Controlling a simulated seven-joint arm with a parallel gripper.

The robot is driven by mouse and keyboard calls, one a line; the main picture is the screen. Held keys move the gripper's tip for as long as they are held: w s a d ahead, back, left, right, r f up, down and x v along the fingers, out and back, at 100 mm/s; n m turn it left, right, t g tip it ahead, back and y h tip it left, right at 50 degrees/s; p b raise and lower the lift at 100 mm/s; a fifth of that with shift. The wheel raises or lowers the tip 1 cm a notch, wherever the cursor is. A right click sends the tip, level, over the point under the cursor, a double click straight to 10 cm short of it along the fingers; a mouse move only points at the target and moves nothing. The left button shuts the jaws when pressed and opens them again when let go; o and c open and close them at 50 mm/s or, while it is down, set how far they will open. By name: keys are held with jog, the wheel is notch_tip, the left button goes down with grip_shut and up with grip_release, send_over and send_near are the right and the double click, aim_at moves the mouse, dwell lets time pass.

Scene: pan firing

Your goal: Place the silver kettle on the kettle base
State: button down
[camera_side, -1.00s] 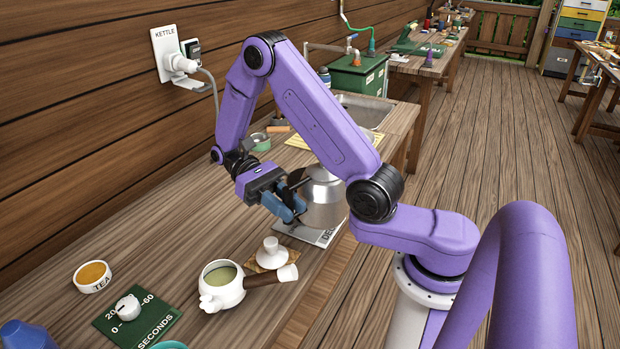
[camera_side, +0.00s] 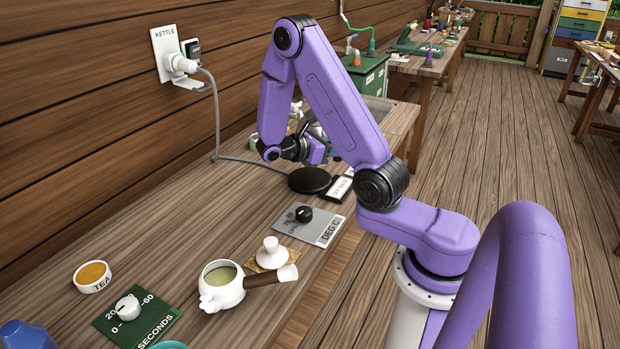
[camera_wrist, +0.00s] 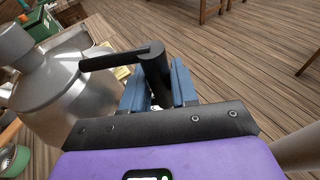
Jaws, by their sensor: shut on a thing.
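The silver kettle (camera_wrist: 65,88) fills the left of the wrist view, with its black handle (camera_wrist: 153,66) between the blue fingers. My gripper (camera_wrist: 158,85) is shut on that handle. In the side view my arm hides most of the kettle and the fingertips, so its exact height and tilt are unclear there. The kettle base (camera_side: 310,181) is a black disc on the bench, joined by a grey cord to the wall plug. It is bare, and my wrist is just above and behind it in the side view.
A grey DEG C dial panel (camera_side: 310,225) lies in front of the base. Nearer stand a white teapot (camera_side: 221,286) with a brown handle, its lid (camera_side: 271,252), a tea bowl (camera_side: 92,275) and a green SECONDS timer panel (camera_side: 136,318). The bench's left middle is clear.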

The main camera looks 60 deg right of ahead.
jog(key=shift+n+t+h, duration=0.5)
jog(key=shift+n+t, duration=0.3)
jog(key=shift+t, duration=0.1)
jog(key=shift+w+d+f, duration=0.2)
jog(key=shift+d+f, duration=0.15)
jog(key=shift+f, duration=0.95)
jog(key=shift+w+d+f, duration=0.25)
jog(key=shift+d+f, duration=0.05)
jog(key=shift+f, duration=1.05)
jog(key=shift+w+d+f, duration=0.2)
jog(key=shift+d+f, duration=0.15)
jog(key=shift+f, duration=0.95)
jog(key=c, duration=0.9)
grip_release()
jog(key=shift+o, duration=0.2)
